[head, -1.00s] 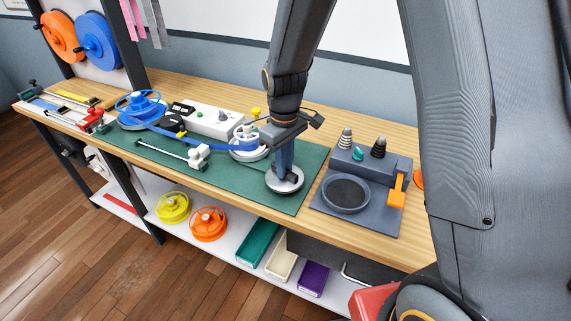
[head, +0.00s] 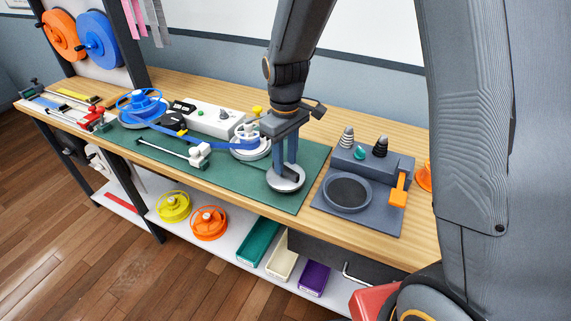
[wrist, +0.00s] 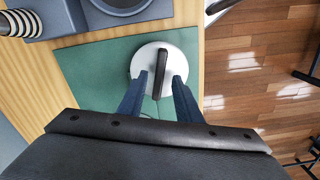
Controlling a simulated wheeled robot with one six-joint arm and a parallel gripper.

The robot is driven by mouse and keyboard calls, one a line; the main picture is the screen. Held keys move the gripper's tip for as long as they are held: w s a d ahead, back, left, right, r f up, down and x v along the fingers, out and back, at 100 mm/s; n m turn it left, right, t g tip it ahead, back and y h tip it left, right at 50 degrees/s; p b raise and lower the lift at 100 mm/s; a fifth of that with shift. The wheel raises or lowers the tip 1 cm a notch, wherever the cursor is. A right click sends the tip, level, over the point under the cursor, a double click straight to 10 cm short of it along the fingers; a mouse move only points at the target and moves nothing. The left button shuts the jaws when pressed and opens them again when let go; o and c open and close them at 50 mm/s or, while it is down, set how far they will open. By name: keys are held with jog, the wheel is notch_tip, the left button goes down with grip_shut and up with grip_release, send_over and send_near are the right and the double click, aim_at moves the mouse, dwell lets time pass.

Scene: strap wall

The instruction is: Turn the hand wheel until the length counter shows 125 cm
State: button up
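A round pale disc with a raised dark bar across its top, seemingly the hand wheel (head: 287,181), lies on the green mat; it also shows in the wrist view (wrist: 165,48). My gripper (head: 285,171) points straight down over it. In the wrist view my two fingers (wrist: 159,78) stand apart, one on each side of the bar, with a visible gap to it. Whether the tips touch the disc is unclear. A small black box with a pale window (head: 182,107), perhaps the length counter, sits by the white unit; its reading is too small to make out.
A blue strap runs from the blue reel (head: 141,103) to a white spool (head: 249,146) left of my gripper. A grey block with a round recess (head: 347,191) and an orange lever (head: 399,192) stands to the right. The mat's front right is clear (head: 290,206).

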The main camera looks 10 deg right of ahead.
aim_at(285, 167)
jog(key=shift+r+b, duration=0.65)
jog(key=shift+r, duration=2.3)
jog(key=shift+f+b, duration=0.2)
jog(key=shift+b, duration=1.6)
jog(key=shift+f+p, duration=0.75)
jog(key=shift+f, duration=2.95)
grip_shut()
